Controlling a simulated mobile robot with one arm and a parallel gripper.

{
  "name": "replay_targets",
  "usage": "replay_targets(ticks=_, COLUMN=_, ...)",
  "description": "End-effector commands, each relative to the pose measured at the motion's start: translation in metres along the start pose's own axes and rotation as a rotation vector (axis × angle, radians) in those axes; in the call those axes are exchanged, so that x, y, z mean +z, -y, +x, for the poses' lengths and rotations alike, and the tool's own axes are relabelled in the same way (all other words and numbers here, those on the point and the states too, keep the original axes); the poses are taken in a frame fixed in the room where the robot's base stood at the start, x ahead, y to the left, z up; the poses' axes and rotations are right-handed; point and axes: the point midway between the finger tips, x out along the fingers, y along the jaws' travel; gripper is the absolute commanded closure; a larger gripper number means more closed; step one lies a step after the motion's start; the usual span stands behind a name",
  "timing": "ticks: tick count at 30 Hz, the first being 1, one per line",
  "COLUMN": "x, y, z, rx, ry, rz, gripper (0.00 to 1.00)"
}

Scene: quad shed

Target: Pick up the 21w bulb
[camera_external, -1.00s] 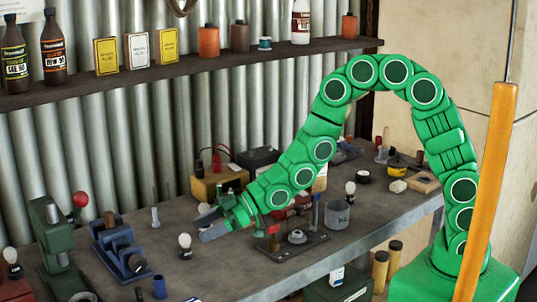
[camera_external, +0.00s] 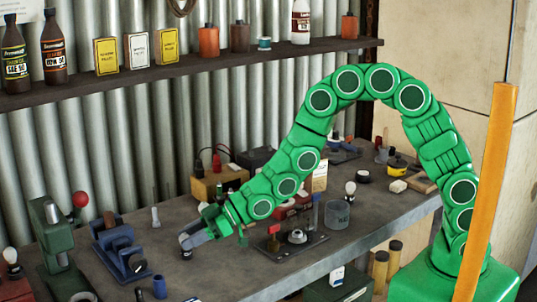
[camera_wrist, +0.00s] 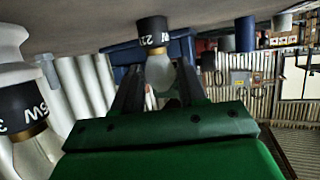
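The 21W bulb stands on the bench with its dark base (camera_external: 186,254) showing just below my gripper (camera_external: 194,238). Its glass is mostly hidden by the fingers in the external view. In the wrist view, which is upside down, the bulb's black base (camera_wrist: 152,33) carries a partly readable "21". Its clear glass (camera_wrist: 160,70) lies between the two fingers of my gripper (camera_wrist: 160,82). The fingers are apart, one on each side of the glass. I cannot see firm contact with it.
A second bulb (camera_wrist: 22,100), marked 5W, is close at the left of the wrist view. A blue vise (camera_external: 118,250) and a green press (camera_external: 52,235) stand left of my gripper. A tray with parts (camera_external: 285,247) is to the right. The front bench surface is mostly clear.

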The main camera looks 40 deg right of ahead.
Motion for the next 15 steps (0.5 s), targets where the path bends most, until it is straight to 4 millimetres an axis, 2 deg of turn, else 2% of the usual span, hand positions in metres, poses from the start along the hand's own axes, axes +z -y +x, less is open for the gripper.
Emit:
replay_targets(ticks=1, x=0.0001, y=0.0000, z=-0.0001, rx=0.000, ry=0.000, rz=0.000, gripper=0.67)
replay_targets(ticks=6, x=0.0003, y=0.0000, z=-0.0001, rx=0.000, ry=0.000, rz=0.000, gripper=0.93)
replay_targets(ticks=7, x=0.0002, y=0.0000, z=-0.0001, rx=0.000, ry=0.000, rz=0.000, gripper=0.95)
replay_targets(ticks=15, x=-0.0011, y=0.0000, z=-0.0006, rx=0.000, ry=0.000, rz=0.000, gripper=0.95)
